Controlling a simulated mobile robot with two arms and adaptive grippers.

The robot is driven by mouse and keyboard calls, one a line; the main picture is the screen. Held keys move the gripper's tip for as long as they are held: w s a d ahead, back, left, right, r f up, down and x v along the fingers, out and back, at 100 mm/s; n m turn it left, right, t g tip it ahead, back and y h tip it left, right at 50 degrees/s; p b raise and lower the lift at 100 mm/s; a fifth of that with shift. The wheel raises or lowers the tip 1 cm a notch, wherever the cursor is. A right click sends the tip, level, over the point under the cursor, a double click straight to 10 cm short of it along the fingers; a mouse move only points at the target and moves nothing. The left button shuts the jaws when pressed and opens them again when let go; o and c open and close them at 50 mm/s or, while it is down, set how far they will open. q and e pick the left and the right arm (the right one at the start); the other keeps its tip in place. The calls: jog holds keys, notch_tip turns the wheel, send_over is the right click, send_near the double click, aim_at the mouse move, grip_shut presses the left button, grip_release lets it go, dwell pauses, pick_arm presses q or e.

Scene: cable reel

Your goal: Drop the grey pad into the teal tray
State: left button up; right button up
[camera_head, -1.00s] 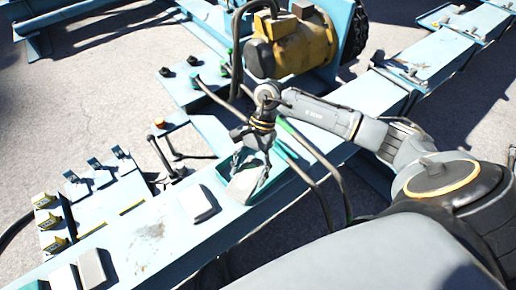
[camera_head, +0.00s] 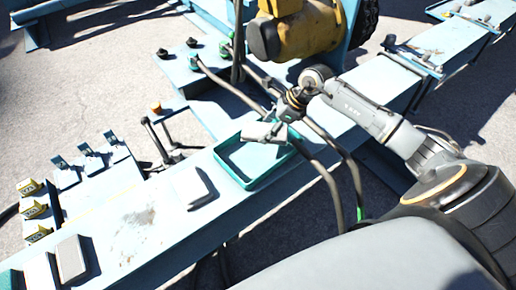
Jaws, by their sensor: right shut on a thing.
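The teal tray (camera_head: 246,180) lies on the pale blue beam near the middle of the picture, and its visible floor is bare. My right gripper (camera_head: 276,127) is over the tray's far right side. It is shut on a flat light grey pad (camera_head: 258,131), which it holds by the tray's far edge. Whether the pad touches the rim cannot be told. My left gripper is out of view.
A pale pad (camera_head: 194,187) lies on the beam left of the tray, and a darker grey one (camera_head: 71,258) lies farther left. Dark cables (camera_head: 335,165) run close to the tray's right side. A yellow motor (camera_head: 295,35) stands behind.

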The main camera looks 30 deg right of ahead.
notch_tip(320, 180, down, 3)
jog(key=shift+f+b, duration=0.15)
jog(key=shift+b, duration=0.85)
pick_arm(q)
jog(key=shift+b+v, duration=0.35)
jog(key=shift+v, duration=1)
pick_arm(e)
jog(key=shift+f, duration=0.6)
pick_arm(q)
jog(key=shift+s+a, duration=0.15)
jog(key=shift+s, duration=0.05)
pick_arm(e)
jog(key=o, duration=1.4)
jog(key=shift+c, duration=0.2)
jog(key=v, duration=1.2)
jog(key=shift+r, duration=0.1)
jog(key=shift+w, duration=0.1)
